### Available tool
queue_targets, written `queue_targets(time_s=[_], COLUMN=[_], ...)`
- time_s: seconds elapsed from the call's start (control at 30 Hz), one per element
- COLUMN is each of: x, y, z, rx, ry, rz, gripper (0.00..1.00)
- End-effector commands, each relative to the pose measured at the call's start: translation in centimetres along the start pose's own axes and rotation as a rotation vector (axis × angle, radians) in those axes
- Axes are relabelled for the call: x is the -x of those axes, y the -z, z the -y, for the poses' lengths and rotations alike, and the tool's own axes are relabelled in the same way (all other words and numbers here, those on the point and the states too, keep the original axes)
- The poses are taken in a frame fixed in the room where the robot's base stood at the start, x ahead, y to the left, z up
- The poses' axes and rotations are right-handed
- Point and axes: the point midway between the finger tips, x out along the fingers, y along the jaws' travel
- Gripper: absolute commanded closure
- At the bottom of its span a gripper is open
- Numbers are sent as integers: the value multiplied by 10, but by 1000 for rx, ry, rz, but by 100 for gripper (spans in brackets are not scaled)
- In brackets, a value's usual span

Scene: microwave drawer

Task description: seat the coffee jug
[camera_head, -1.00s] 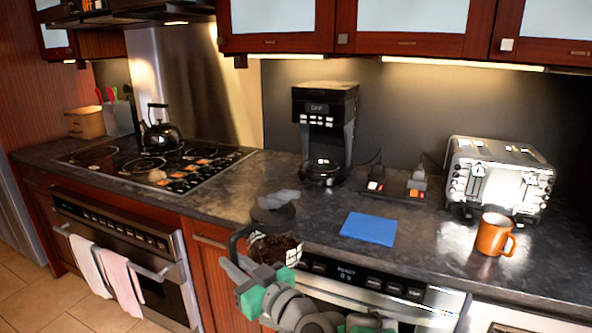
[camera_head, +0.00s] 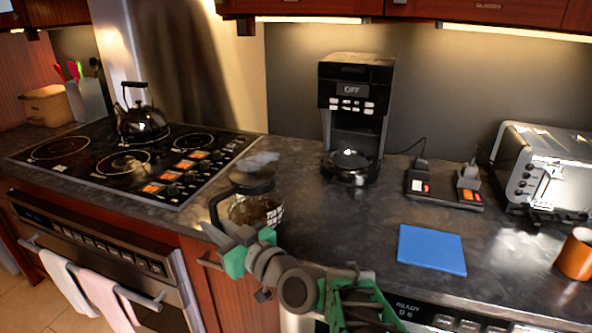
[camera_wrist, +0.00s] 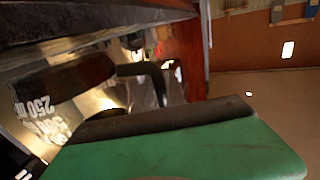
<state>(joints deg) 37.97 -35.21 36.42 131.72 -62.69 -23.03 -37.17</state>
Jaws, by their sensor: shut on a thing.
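The coffee jug (camera_head: 254,208) is glass with a dark lid, a black handle and white markings. It is in front of the counter edge in the head view, left of centre. My gripper (camera_head: 229,240) is shut on the jug, at its handle side. In the wrist view, the jug (camera_wrist: 50,95) shows close up with its white marks and black handle, beside a green finger (camera_wrist: 180,145). The coffee maker (camera_head: 352,120) stands upright at the back of the counter, its display reading OFF. Its round plate (camera_head: 349,160) appears empty.
A blue mat (camera_head: 431,248) lies on the counter right of the jug. A power strip (camera_head: 443,188), a toaster (camera_head: 545,170) and an orange mug (camera_head: 577,255) are further right. A kettle (camera_head: 142,120) stands on the stove at left. The counter before the coffee maker is clear.

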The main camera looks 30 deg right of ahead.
Motion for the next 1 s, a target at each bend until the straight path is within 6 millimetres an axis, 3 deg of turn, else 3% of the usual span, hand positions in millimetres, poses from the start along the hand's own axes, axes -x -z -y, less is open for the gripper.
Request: queue_targets(time_s=[0.27, 0.6, 0.8, 1.0], x=[8, 50, 68, 71], y=[25, 48, 51, 51], z=[-76, -184, -212, -215], rx=[1, 10, 17, 19], ry=[-69, -149, -168, -169], rz=[0, -1, -3, -3], gripper=[100, 100, 100, 100])
